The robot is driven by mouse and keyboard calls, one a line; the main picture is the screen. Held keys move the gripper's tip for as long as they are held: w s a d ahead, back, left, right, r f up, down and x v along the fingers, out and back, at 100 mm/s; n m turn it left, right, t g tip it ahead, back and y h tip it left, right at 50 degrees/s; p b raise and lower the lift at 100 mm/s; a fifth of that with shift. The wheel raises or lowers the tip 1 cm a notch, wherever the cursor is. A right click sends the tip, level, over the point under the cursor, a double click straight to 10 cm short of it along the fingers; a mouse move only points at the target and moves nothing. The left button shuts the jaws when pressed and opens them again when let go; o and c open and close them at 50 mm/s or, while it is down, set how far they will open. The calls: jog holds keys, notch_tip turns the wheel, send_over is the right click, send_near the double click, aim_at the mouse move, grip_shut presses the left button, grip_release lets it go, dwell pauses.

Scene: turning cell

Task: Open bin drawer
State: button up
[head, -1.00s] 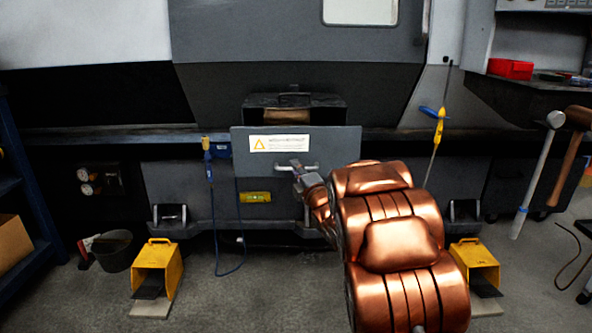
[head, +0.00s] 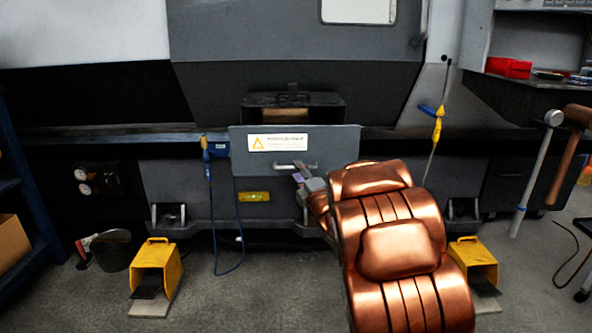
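The bin drawer (head: 335,145) is a dark grey front panel low on the machine, with a white warning label and a light bar handle (head: 284,165). Behind its top edge shows a dark box-shaped recess (head: 260,105) with a brown inside. My gripper (head: 299,178) is at the end of my copper-coloured arm, just below the middle of the handle. It overlaps the panel's lower part in the head view. The fingertips are small and partly hidden, so I cannot tell whether they touch the handle or how far apart they are.
Yellow foot pedals stand on the floor at left (head: 156,268) and right (head: 476,262). A blue cable (head: 215,240) hangs left of the drawer. A black bucket (head: 113,250) stands at lower left. Hammers (head: 537,165) are at right. The floor in front of the drawer is clear at left.

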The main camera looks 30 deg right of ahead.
jog(key=s, duration=0.4)
jog(key=shift+s+a+f, duration=0.15)
jog(key=shift+s+f, duration=0.15)
jog(key=shift+f, duration=0.1)
